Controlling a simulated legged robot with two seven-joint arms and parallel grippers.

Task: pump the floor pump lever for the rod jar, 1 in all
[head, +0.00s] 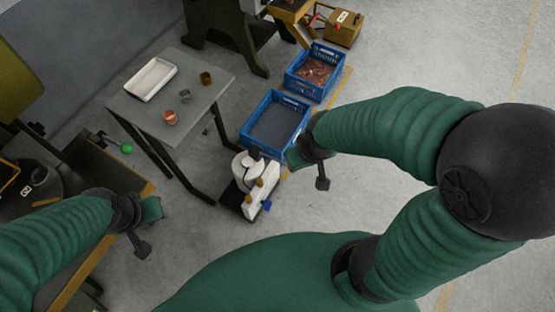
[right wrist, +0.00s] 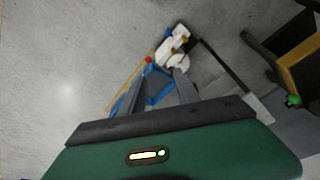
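A white unit (head: 254,184) on a dark base stands on the floor beside the table, with blue and orange parts; it looks like the floor pump. It also shows in the right wrist view (right wrist: 175,45), with a red knob (right wrist: 149,60) near it. I cannot tell which part is its lever. No rod jar is clearly identifiable. My right gripper (head: 309,170) is right of the unit and apart from it; in the right wrist view its two grey fingers (right wrist: 156,92) are spread and empty. My left gripper (head: 145,228) hangs by the left bench; its fingers are unclear.
The grey table (head: 205,100) holds a white tray (head: 151,79) and several small cups. Two blue crates (head: 247,125) stand right of it, the far one with copper-coloured pieces. A green ball knob (head: 127,149) sticks out from the left bench. Floor at right is clear.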

